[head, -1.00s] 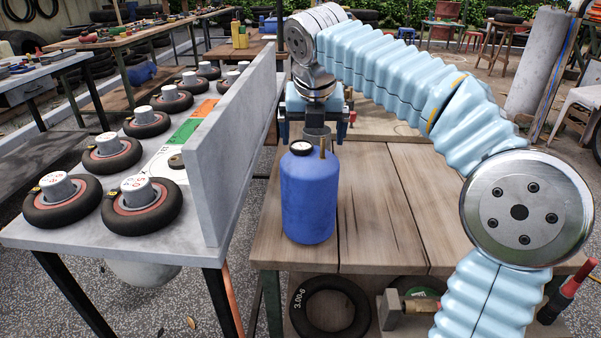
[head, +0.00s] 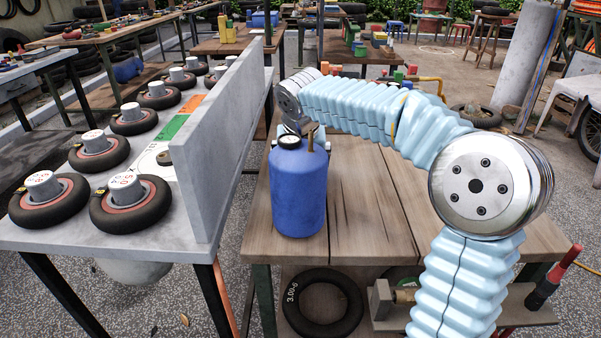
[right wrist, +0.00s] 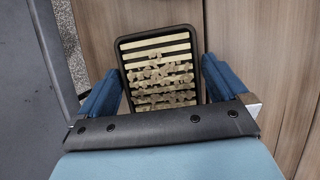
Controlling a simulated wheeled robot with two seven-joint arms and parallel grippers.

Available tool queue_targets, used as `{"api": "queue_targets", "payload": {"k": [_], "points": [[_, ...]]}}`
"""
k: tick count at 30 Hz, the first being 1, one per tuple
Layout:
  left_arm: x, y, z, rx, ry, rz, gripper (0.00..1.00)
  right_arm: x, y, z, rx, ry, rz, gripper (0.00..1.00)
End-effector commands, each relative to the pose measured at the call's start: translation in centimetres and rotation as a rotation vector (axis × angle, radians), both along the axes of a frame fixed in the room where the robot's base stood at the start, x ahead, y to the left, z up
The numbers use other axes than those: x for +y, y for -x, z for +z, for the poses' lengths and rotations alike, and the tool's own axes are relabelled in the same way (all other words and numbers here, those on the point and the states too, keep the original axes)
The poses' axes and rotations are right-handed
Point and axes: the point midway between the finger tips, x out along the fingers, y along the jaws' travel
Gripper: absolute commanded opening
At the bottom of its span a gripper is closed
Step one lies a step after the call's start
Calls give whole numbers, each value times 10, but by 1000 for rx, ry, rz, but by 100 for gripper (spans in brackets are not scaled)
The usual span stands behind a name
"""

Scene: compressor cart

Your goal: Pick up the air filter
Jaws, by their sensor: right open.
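The air filter (right wrist: 160,70) is a black rounded frame with cream pleats, dirty and ragged in the middle, lying on the wooden bench top. It shows in the right wrist view; in the head view I cannot see it. My right gripper (right wrist: 160,78) is open, with one blue finger at the left side of the filter and one at the right. The filter's near end is hidden behind the dark gripper edge. Whether the fingers touch it I cannot tell. In the head view the right gripper is hidden behind the blue tank. My left gripper is not in view.
A blue tank (head: 298,193) stands on the wooden bench (head: 365,215), in front of my right wrist. To the left, a grey table (head: 185,220) with an upright panel (head: 228,140) holds several wheels (head: 130,205). The bench top right of the tank is clear.

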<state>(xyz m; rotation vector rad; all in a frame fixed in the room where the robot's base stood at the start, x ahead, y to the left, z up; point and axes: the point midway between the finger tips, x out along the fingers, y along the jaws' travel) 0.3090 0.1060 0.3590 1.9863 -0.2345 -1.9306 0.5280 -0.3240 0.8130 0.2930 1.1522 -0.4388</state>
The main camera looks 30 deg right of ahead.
Motion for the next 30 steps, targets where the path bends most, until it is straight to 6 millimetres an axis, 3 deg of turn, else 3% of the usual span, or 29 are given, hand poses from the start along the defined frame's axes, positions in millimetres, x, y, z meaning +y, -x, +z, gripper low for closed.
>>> {"api": "queue_targets", "payload": {"k": [8,17,26,30], "points": [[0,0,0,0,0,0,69,0,0,-1,0,0,0,98],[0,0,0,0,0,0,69,0,0,0,0,0,0,52],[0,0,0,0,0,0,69,0,0,3,-1,0,0,52],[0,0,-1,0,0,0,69,1,-1,17,-4,0,1,52]]}}
